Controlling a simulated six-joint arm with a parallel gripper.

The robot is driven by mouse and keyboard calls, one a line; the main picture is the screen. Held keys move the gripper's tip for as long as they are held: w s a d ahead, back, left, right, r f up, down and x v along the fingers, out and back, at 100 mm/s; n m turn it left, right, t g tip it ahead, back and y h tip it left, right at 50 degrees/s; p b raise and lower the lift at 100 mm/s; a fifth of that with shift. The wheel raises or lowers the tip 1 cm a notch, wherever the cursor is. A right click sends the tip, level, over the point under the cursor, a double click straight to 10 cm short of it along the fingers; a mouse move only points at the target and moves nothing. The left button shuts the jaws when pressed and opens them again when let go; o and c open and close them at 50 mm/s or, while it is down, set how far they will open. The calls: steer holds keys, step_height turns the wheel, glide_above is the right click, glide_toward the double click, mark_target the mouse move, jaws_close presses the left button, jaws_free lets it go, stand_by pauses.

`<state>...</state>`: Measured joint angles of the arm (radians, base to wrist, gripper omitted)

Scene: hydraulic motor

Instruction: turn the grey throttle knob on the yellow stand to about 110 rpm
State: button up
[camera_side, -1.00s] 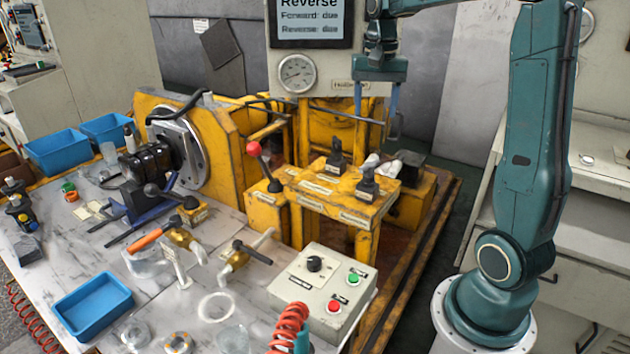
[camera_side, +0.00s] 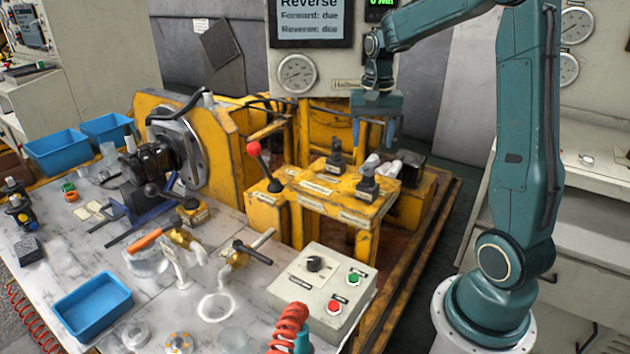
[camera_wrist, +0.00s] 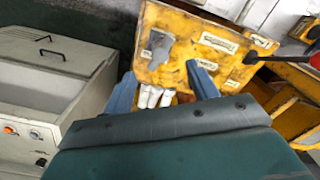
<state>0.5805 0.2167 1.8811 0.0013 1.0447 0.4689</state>
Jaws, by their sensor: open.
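The yellow stand (camera_side: 318,203) carries two dark grey knobs on its top, a rear one (camera_side: 336,157) and a front right one (camera_side: 367,184). I cannot tell which is the throttle knob. The wrist view shows the yellow stand (camera_wrist: 184,62) with a grey knob (camera_wrist: 158,44) ahead of my fingers. My gripper (camera_side: 374,133) is open and empty, pointing down above and behind the knobs, apart from them. In the wrist view my open gripper (camera_wrist: 163,86) has white objects (camera_wrist: 150,97) between its fingertips in the picture. No rpm reading is legible.
A red-ball lever (camera_side: 260,162) rises left of the knobs. A control box (camera_side: 318,290) stands in front. A panel with a screen (camera_side: 310,25) reading "Reverse" and a gauge (camera_side: 297,73) stands behind. The space directly above the stand looks clear.

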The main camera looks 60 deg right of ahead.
mark_target(370, 164)
steer(key=shift+f, duration=3.15)
steer(key=c, duration=1.2)
